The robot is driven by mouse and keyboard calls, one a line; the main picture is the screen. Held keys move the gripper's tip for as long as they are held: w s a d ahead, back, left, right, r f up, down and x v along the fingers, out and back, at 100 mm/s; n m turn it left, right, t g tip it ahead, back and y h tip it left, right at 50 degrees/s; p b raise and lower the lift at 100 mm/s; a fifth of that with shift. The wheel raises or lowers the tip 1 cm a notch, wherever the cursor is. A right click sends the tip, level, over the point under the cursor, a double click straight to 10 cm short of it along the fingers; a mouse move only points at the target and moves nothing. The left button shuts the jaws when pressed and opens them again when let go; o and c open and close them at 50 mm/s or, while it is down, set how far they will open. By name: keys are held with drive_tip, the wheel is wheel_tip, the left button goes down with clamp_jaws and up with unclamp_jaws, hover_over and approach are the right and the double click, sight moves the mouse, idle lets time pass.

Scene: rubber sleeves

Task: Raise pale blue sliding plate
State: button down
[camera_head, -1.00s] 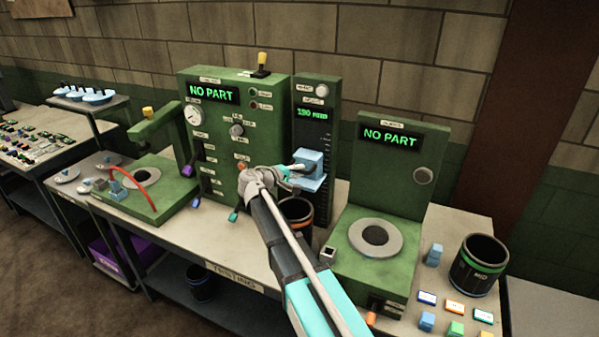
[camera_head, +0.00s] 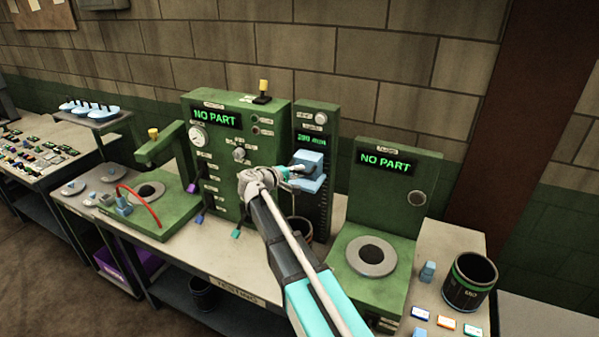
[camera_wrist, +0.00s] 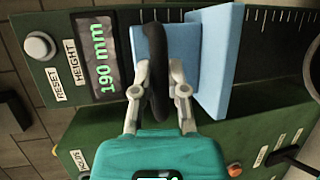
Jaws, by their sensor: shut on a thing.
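The pale blue sliding plate (camera_head: 312,184) sits on the green height column (camera_head: 326,120), a little below its lit display. My gripper (camera_head: 287,173) reaches it from the left and front. In the wrist view, my gripper (camera_wrist: 157,80) is shut on a black, handle-like piece (camera_wrist: 156,50) against the pale blue block. The plate (camera_wrist: 221,60) stands out to the right of the fingers there. The wrist view display (camera_wrist: 101,58) reads 190 mm; the head view one is too blurred to read surely. How the black piece joins the block is hidden.
A green panel (camera_head: 228,160) stands left of the column and a green station with a grey ring (camera_head: 371,256) stands right; both read NO PART. A black cup (camera_head: 470,282) is at far right. A dark container (camera_head: 299,230) is partly hidden behind my arm.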

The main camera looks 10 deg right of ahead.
drive_tip(key=shift+w+r, duration=0.15)
drive_tip(key=shift+r, duration=0.05)
drive_tip(key=c, duration=0.6)
unclamp_jaws()
drive_tip(key=shift+c, duration=0.2)
drive_tip(key=shift+s+f, duration=0.1)
drive_tip(key=shift+s, duration=0.1)
